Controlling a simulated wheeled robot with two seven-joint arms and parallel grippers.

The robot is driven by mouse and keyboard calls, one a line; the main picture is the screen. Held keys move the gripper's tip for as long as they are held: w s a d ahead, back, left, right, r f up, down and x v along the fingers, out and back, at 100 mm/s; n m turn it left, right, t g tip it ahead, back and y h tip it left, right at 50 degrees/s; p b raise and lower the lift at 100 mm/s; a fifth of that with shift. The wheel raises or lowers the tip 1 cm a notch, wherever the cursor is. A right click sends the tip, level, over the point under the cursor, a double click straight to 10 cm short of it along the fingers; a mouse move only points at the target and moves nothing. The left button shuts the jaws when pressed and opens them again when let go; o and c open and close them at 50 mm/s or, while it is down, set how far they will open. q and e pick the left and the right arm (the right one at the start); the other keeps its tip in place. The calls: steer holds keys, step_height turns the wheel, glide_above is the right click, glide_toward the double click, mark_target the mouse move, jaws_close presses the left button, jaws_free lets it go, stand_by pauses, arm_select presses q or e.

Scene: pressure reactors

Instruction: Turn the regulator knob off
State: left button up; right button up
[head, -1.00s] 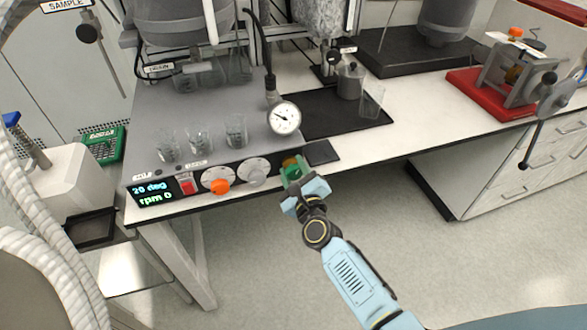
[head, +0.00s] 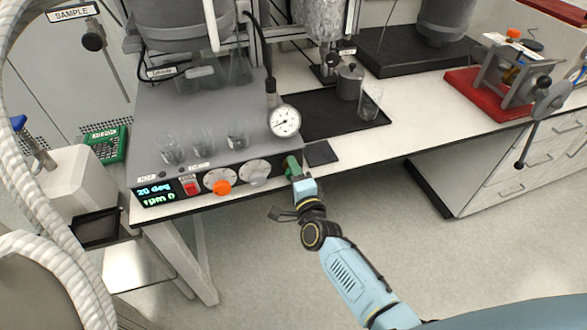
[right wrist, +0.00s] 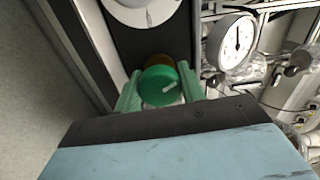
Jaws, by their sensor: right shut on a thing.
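The regulator knob (right wrist: 156,88) is round and green with a white pointer mark, on a brownish-yellow base. It sits at the right end of the reactor's dark front panel (head: 217,181). In the right wrist view the pointer mark lies on a slant. My right gripper (head: 292,166) reaches the panel from below right. Its green fingers stand on both sides of the knob in the right wrist view (right wrist: 159,78), shut on it. In the head view the fingers largely hide the knob. My left gripper is not in view.
An orange knob (head: 222,187), a grey dial (head: 256,171), a red switch (head: 191,188) and a display (head: 156,193) reading 20 deg and rpm 0 share the panel. A pressure gauge (head: 285,121) stands above. Glass beakers (head: 237,138) stand on top. The floor in front is open.

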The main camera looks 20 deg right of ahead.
steer(key=n+p, duration=0.1)
steer(key=n, duration=0.5)
steer(key=shift+p, duration=0.4)
steer(key=n+p, duration=0.1)
steer(key=n, duration=0.4)
steer(key=shift+n, duration=0.4)
steer(key=o, duration=1)
steer(key=shift+c, duration=0.2)
steer(key=s+p, duration=0.1)
steer(key=s, duration=1.2)
steer(key=shift+s+d, duration=0.2)
